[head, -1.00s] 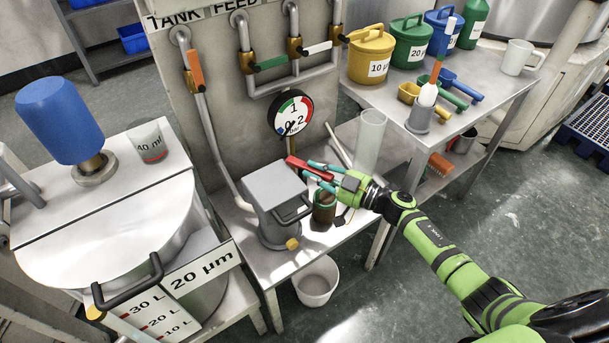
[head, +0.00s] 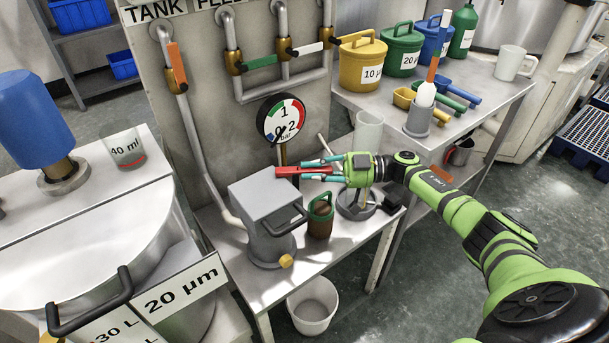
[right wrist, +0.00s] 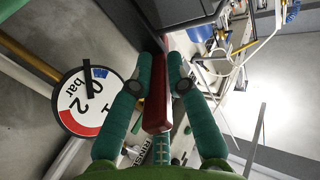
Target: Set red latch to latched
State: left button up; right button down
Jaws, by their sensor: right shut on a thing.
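The red latch (head: 301,171) is a short red bar at the back right of the grey box-topped housing (head: 268,203) on the low bench. My right gripper (head: 312,170) is shut on the red latch, coming from the right. In the right wrist view the red latch (right wrist: 157,95) lies between the two teal fingers, and its far end meets a dark grey body. My left gripper is not in view.
A pressure gauge (head: 284,119) stands just behind the housing. A brown jar with a green handle (head: 320,215) and a clear cylinder (head: 368,134) stand close under and beside my right gripper. A white bucket (head: 313,306) is below the bench.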

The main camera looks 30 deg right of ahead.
jog(key=shift+w+d+r, duration=0.2)
jog(key=shift+r, duration=0.1)
jog(key=c, duration=1.2)
grip_release()
jog(key=shift+o, duration=0.4)
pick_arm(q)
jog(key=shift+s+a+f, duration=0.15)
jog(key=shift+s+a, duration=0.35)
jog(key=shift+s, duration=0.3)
pick_arm(e)
jog(key=shift+a+f, duration=0.1)
jog(key=shift+f, duration=0.05)
jog(key=shift+s, duration=0.1)
jog(key=shift+s+f, duration=0.1)
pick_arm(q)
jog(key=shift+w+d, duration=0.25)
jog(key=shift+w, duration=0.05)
pick_arm(e)
jog(key=v, duration=1.2)
